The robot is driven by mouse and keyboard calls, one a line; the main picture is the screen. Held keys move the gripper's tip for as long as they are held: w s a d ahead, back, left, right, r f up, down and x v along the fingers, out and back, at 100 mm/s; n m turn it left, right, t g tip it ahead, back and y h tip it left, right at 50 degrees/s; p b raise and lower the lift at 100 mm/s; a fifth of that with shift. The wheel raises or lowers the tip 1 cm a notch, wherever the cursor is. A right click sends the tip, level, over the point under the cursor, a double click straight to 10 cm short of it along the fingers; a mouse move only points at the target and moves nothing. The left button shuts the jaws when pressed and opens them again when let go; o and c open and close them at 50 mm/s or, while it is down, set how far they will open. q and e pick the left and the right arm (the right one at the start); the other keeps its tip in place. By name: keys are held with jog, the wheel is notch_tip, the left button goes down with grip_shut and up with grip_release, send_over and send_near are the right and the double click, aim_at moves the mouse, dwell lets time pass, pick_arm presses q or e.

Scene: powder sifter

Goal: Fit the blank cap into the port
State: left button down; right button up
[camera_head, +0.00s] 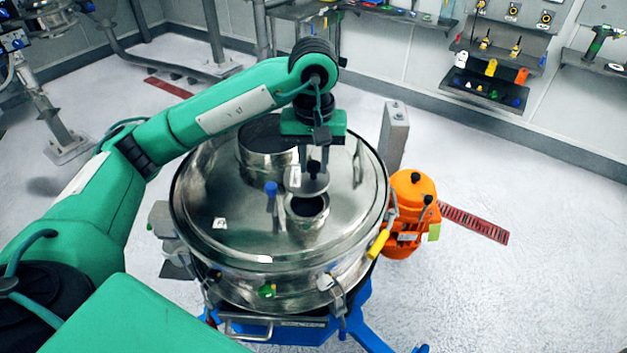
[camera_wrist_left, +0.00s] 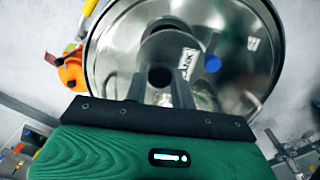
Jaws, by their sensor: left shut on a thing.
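The blank cap (camera_head: 314,186) is a grey metal disc with a dark knob on top. My left gripper (camera_head: 312,165) is shut on the knob and holds the cap roughly level above the port. The port (camera_head: 307,210) is a short metal collar with a dark opening on the sifter lid. The cap overlaps its far edge in the head view, and a gap seems to show between them. My right gripper is not in view.
The shiny sifter lid (camera_head: 230,232) has a wider metal collar (camera_head: 268,160) behind the port and a blue-topped post (camera_head: 271,190) just left of it. An orange motor (camera_head: 412,190) stands right of the sifter. Shelves with small parts (camera_head: 490,88) line the wall.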

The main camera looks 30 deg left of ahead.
aim_at(314, 177)
pick_arm(q)
notch_tip(314, 177, down, 2)
jog(key=shift+p, duration=0.35)
jog(key=shift+f, duration=0.75)
notch_tip(314, 177, down, 3)
jog(key=shift+f+p, duration=0.1)
jog(key=shift+p, duration=0.75)
jog(key=shift+f+b, duration=0.25)
jog(key=shift+b, duration=0.1)
jog(key=c, duration=1.3)
grip_release()
jog(key=shift+r, duration=0.1)
jog(key=shift+o, duration=0.7)
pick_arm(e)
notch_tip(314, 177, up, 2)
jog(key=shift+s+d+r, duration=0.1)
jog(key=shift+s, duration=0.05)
